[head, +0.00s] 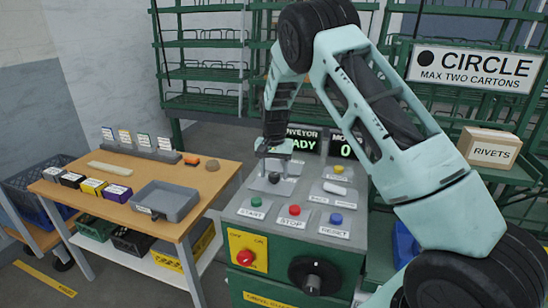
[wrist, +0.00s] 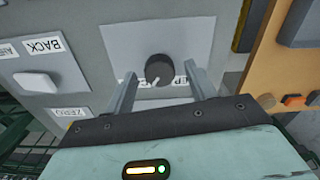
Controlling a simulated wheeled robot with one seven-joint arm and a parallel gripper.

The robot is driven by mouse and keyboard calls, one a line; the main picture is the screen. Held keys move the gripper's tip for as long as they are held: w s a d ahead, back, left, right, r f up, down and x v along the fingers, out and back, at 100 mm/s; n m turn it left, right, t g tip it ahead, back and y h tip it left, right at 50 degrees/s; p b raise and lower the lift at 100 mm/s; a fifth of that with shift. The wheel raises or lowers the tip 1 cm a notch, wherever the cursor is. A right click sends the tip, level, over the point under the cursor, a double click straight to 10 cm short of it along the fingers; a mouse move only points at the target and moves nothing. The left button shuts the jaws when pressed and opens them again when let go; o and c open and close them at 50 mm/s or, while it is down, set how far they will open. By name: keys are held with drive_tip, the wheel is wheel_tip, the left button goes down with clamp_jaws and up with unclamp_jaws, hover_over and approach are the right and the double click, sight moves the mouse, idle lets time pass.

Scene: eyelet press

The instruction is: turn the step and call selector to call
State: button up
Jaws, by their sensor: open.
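The selector (wrist: 159,68) is a round dark knob with a white pointer line, on a pale plate (wrist: 190,38) in the wrist view. The line points down and slightly left in that view. A label below the knob is partly hidden by my fingers; only a few letters show. My gripper (wrist: 163,80) is open, with one finger on each side of the knob; I cannot tell whether either finger touches it. In the head view my gripper (head: 272,155) reaches down over the selector (head: 274,178) at the console's back left.
The console (head: 262,228) also carries a green START button (head: 256,202), red STOP (head: 295,210), blue RESET (head: 336,219), a white selector (head: 335,188), a red mushroom button (head: 246,257) and a large black rotary knob (head: 313,279). A wooden bench (head: 135,215) stands left.

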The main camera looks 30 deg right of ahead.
sight(274, 174)
wheel_tip(274, 174, up, 17)
drive_tip(key=b, duration=0.2)
drive_tip(key=shift+b, duration=0.35)
drive_tip(key=shift+r, duration=0.1)
